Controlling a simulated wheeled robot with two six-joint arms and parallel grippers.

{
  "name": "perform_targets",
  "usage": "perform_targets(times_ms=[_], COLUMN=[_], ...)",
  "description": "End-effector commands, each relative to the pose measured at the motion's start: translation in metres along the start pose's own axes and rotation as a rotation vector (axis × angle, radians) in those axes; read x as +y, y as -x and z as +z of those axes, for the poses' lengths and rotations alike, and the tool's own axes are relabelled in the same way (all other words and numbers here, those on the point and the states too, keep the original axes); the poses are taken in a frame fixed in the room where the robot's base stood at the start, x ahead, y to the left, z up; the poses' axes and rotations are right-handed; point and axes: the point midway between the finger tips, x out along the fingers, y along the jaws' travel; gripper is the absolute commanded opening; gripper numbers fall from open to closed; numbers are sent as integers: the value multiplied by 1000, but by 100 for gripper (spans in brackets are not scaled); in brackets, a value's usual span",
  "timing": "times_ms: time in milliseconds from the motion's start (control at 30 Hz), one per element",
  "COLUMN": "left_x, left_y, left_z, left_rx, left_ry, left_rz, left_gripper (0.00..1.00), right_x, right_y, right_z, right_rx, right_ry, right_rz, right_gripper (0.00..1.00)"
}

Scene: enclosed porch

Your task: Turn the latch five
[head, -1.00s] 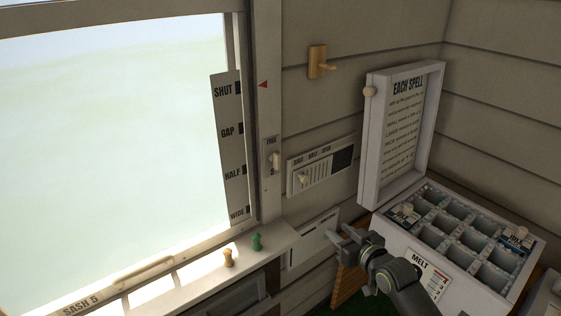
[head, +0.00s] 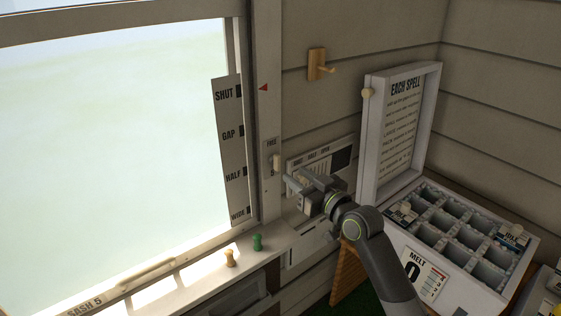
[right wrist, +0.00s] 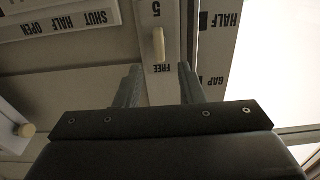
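The latch (head: 276,163) is a small cream handle on the white window post, below the word FREE. It also shows in the right wrist view (right wrist: 158,45), upside down, between the labels 5 and FREE. It stands along the post. My right gripper (head: 288,181) is just right of and below the latch in the head view. In the right wrist view its two fingers (right wrist: 158,74) are apart with nothing between them, and the latch lies just beyond their tips. I see no contact. My left gripper is out of view.
The slider panel (head: 338,158) on the wall is partly behind my right gripper. A divided box (head: 425,245) with a raised lid (head: 372,140) stands right. A wooden wall peg (head: 317,64) is above.

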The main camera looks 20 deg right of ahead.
Motion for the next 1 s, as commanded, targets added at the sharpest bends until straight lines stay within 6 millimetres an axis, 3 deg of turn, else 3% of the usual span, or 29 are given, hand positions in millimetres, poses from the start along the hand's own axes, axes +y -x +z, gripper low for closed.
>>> perform_targets(times_ms=[200,400,600,933,1000], left_x=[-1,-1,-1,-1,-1], left_y=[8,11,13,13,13], left_z=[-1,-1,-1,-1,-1], left_rx=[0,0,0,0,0], left_ry=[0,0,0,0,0], left_rz=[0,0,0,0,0], left_gripper=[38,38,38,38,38], right_x=[0,0,0,0,0], right_y=[-39,-65,-77,-79,-79], right_z=[-2,-1,0,0,0], right_rx=[0,-1,0,-1,-1], right_ry=[-2,-1,-1,0,0], right_rz=[0,0,0,0,1], right_gripper=[35,35,35,35,26])
